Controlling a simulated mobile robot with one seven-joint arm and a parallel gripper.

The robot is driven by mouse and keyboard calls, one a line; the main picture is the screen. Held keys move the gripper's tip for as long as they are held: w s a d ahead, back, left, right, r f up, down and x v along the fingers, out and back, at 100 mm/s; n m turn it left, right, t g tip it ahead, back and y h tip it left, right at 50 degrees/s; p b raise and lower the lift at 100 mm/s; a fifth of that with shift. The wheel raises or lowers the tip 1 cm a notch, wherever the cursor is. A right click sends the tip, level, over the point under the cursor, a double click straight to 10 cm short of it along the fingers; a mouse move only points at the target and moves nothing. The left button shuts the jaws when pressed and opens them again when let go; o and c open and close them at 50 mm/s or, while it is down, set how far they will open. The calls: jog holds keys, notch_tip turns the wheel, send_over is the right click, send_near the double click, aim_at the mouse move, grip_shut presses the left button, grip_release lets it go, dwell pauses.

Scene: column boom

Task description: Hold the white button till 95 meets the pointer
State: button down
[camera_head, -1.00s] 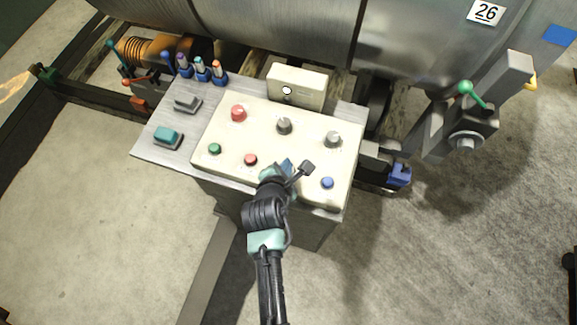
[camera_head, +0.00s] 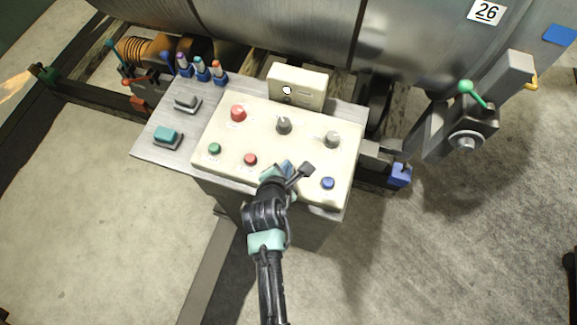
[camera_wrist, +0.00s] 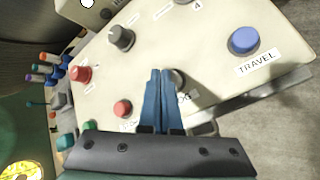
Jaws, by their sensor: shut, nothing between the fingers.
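In the wrist view my gripper (camera_wrist: 163,76) points at the panel. In the head view this button is hidden by my gripper. A number plate reading 26 (camera_head: 487,12) is on the large metal cylinder. I see no 95 and no clear pointer.
A red button (camera_head: 250,159), a green button (camera_head: 214,148) and a blue button (camera_head: 327,183) labelled TRAVEL sit near my gripper. Two grey knobs (camera_head: 284,126) and a larger red button (camera_head: 238,113) are behind. An upright cream box (camera_head: 298,82) stands at the panel's back.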

jog(key=shift+f+b, duration=0.3)
jog(key=shift+f, duration=0.3)
dwell(1.8)
jog(key=shift+r, duration=0.1)
dwell(4.0)
jog(key=shift+r+p, duration=0.95)
jog(key=shift+p, duration=0.15)
notch_tip(320, 180, up, 5)
jog(key=p, duration=0.5)
